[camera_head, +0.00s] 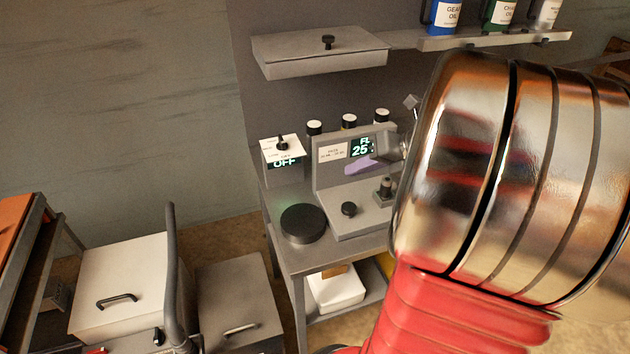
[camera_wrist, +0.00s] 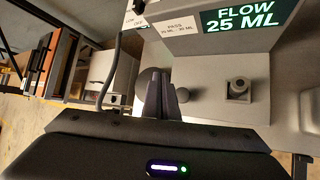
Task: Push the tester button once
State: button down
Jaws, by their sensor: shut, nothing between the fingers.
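The tester (camera_head: 325,180) is a grey unit with an upright panel on a bench, with a lit display (camera_head: 361,148). In the wrist view the display (camera_wrist: 242,17) reads FLOW 25 ML. A round black button (camera_head: 348,209) sits on the tester's base, left of a dark upright fitting (camera_head: 385,188). That fitting (camera_wrist: 239,89) also shows in the wrist view, right of my gripper. My gripper (camera_wrist: 168,76) is shut and empty, its fingertips in front of the tester base. The fingers cover part of a round grey shape; I cannot tell whether they touch the button.
A black disc (camera_head: 303,223) lies on the bench left of the tester. A small box (camera_head: 283,155) with a knob reads OFF. A shelf with bottles (camera_head: 445,15) is above. Lidded bins (camera_head: 125,285) stand at lower left. My arm hides the right side.

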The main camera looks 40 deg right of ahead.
aim_at(354, 209)
jog(key=shift+f, duration=0.1)
dwell(0.3)
jog(key=shift+f, duration=4.3)
jog(key=shift+s+f, duration=0.1)
jog(key=shift+f, duration=1.15)
jog(key=shift+r, duration=0.15)
dwell(0.5)
jog(key=shift+r, duration=1.15)
jog(key=shift+r, duration=2.5)
